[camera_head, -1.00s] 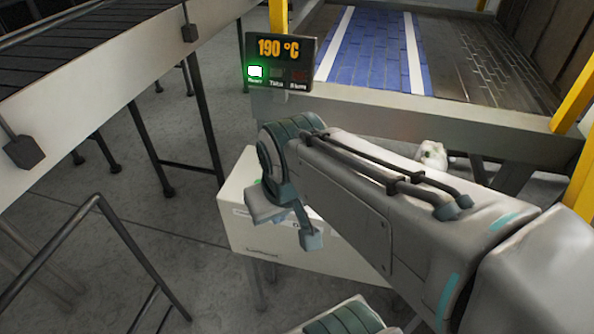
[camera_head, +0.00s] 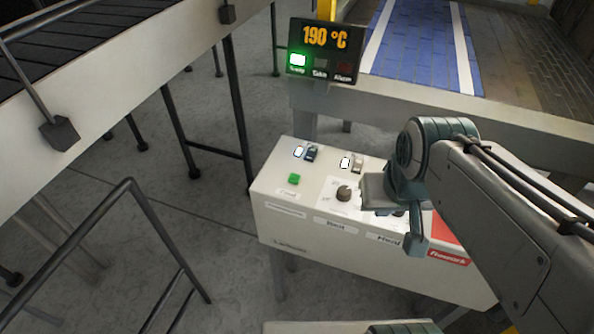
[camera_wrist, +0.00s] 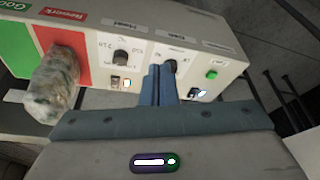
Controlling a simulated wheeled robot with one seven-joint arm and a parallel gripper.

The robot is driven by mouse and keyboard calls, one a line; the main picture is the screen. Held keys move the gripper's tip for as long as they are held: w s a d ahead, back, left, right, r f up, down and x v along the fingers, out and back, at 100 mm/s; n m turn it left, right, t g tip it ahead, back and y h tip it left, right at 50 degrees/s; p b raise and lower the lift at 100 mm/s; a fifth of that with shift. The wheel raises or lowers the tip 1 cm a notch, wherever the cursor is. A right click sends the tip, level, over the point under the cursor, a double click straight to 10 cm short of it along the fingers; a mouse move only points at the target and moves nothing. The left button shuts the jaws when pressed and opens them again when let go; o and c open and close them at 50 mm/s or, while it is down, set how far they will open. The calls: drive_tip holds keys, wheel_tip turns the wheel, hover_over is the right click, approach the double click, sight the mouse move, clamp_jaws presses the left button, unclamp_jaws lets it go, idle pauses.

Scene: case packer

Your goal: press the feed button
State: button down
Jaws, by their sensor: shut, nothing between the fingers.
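The control box (camera_head: 272,193) is pale and stands below the display. A small green button (camera_head: 294,179) sits on its left part, with a label in front too small to read surely. The green button also shows in the wrist view (camera_wrist: 212,74), to the right of my gripper (camera_wrist: 159,70). My gripper's fingers are shut and empty, over the panel near a dark knob (camera_wrist: 169,66), apart from the green button. I cannot tell whether they touch the panel. In the head view my arm covers the right part of the box.
A display (camera_head: 324,52) reads 190 °C with a green lamp lit. Another dark knob (camera_wrist: 121,57) and lit switches sit on the panel. A crumpled, bag-like item (camera_wrist: 55,86) lies by the red Rework area (camera_wrist: 72,38). A conveyor (camera_head: 120,95) and a rail (camera_head: 85,225) stand left.

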drive_tip(key=w+a+m+y+p, duration=0.2)
drive_tip(key=w+a+m+y, duration=0.15)
drive_tip(key=w+a, duration=0.3)
drive_tip(key=m+t+y+p, duration=0.2)
drive_tip(key=m+y+p, duration=0.15)
drive_tip(key=m, duration=0.95)
hover_over(298, 179)
wheel_tip(298, 179, down, 8)
drive_tip(key=shift+w+f+b, duration=0.1)
drive_tip(key=shift+f+b, duration=0.1)
drive_tip(key=shift+b, duration=0.15)
wheel_tip(298, 179, down, 8)
drive_tip(key=b, duration=0.6)
drive_tip(key=shift+r, duration=0.2)
drive_tip(key=shift+f+b, duration=0.5)
drive_tip(key=shift+b, duration=0.25)
drive_tip(key=shift+f, duration=0.1)
drive_tip(key=shift+f+b, duration=0.3)
drive_tip(key=shift+b, duration=0.35)
